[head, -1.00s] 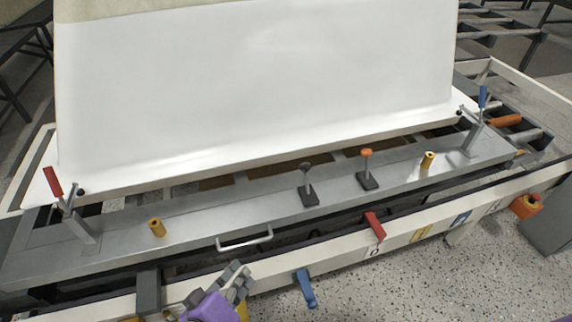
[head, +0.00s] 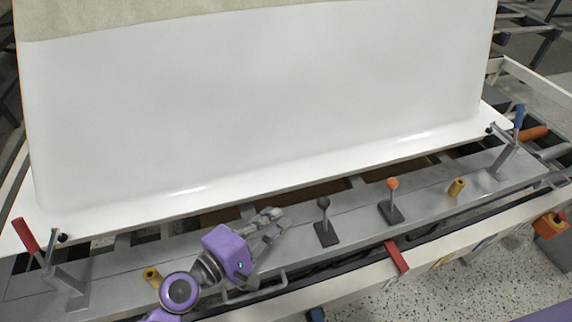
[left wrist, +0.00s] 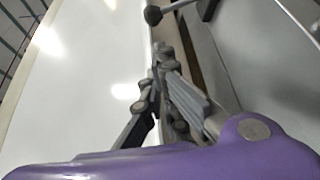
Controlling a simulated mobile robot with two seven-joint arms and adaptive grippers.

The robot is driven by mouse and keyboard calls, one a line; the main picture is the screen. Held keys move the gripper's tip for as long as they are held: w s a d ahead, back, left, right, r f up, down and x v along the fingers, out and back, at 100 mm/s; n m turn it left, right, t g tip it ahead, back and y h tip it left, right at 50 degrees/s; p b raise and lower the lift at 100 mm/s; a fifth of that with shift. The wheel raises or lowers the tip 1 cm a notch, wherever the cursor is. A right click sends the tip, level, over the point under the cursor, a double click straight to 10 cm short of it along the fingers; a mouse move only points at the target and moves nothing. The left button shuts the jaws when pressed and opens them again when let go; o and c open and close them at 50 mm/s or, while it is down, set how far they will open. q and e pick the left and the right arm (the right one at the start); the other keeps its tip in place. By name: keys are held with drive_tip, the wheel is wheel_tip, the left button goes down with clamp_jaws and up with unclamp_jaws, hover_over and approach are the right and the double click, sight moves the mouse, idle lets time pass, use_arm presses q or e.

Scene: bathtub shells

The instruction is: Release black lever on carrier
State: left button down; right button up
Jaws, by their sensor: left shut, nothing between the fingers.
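The black lever (head: 323,205) stands upright on a dark base on the grey carrier panel (head: 445,207), left of a lever with an orange knob (head: 392,185). My left gripper (head: 272,217) is over the panel just left of the black lever, its fingers closed and empty, apart from the lever. In the left wrist view the black knob (left wrist: 153,15) shows at the top, beyond the closed fingers (left wrist: 163,62). My right gripper is not in view.
A large white bathtub shell (head: 260,100) stands behind the panel. A red-handled clamp (head: 27,236) is at the left end and a blue-handled clamp (head: 519,122) at the right. A yellow post (head: 456,187) and a red handle (head: 397,257) are nearby.

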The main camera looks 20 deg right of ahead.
sight(324, 211)
use_arm(q)
drive_tip(key=shift+w, duration=0.15)
drive_tip(key=shift+s+r, duration=0.2)
drive_tip(key=shift+s, duration=0.2)
drive_tip(key=x, duration=1)
drive_tip(key=shift+w, duration=0.15)
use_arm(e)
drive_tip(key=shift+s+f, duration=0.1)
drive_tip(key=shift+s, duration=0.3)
